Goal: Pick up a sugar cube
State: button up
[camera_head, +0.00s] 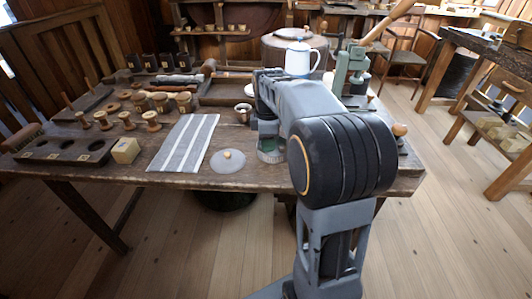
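I cannot make out a sugar cube; any in the round dish (270,156) are too small or hidden to tell. The dish has a pale rim and a greenish inside and stands near the table's front edge. My gripper (267,138) points down over this dish, and its fingers are partly hidden by my arm and blurred into the dark background. I cannot tell whether it is open or shut, or whether it touches anything. A grey round lid (239,163) with a wooden knob lies on the table, left of the dish.
A striped cloth (185,142) lies left of the lid. A small cup (243,109) stands behind. A white jug (298,59) stands farther back, near a green clamp-like tool (349,67). Several wooden spools (150,121), blocks and a dark holed rack (62,151) crowd the table's left.

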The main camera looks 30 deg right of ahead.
jog(key=shift+f, duration=0.75)
jog(key=shift+f, duration=0.1)
grip_shut()
jog(key=shift+s, duration=0.1)
